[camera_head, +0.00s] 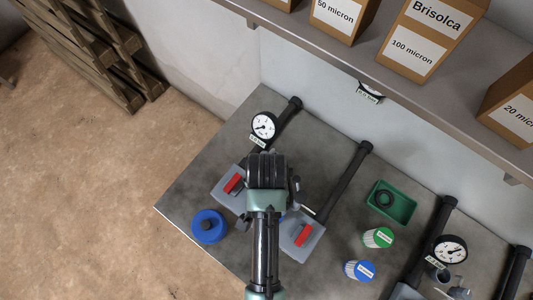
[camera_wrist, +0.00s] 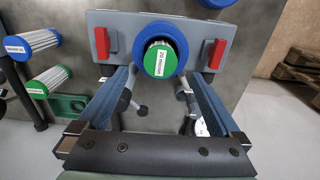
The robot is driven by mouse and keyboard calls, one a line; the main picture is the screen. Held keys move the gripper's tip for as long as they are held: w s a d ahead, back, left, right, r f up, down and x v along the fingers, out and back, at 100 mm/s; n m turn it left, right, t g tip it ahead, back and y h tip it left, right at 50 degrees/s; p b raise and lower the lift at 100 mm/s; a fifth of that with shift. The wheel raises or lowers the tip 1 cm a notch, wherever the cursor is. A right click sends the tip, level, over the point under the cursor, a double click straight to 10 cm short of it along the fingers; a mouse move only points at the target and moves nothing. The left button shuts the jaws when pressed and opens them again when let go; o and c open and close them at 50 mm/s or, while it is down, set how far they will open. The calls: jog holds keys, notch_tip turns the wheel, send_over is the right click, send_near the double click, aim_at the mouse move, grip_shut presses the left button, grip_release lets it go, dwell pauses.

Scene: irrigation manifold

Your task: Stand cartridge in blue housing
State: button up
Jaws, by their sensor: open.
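In the wrist view, a cartridge with a green end cap (camera_wrist: 160,61) marked 20 micron stands inside the round blue housing (camera_wrist: 178,32). Some white pleats show above its cap; how deep it sits I cannot tell. The housing is on a grey bracket (camera_wrist: 100,18). My gripper (camera_wrist: 160,80) is open, its fingers apart on either side of the cartridge and not touching it. In the head view my arm hides the cartridge and most of the housing. A blue lid with a dark knob (camera_head: 208,226) lies on the bench to the left.
Red clips (camera_head: 233,183) (camera_head: 304,235) flank the housing. A green-capped cartridge (camera_head: 378,237) and a blue-capped one (camera_head: 360,270) stand to the right, near a green tray (camera_head: 400,207) holding a dark ring. Black pipes, gauges (camera_head: 264,126) and a shelf of boxes (camera_head: 425,40) are behind.

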jog(key=shift+r, duration=2.35)
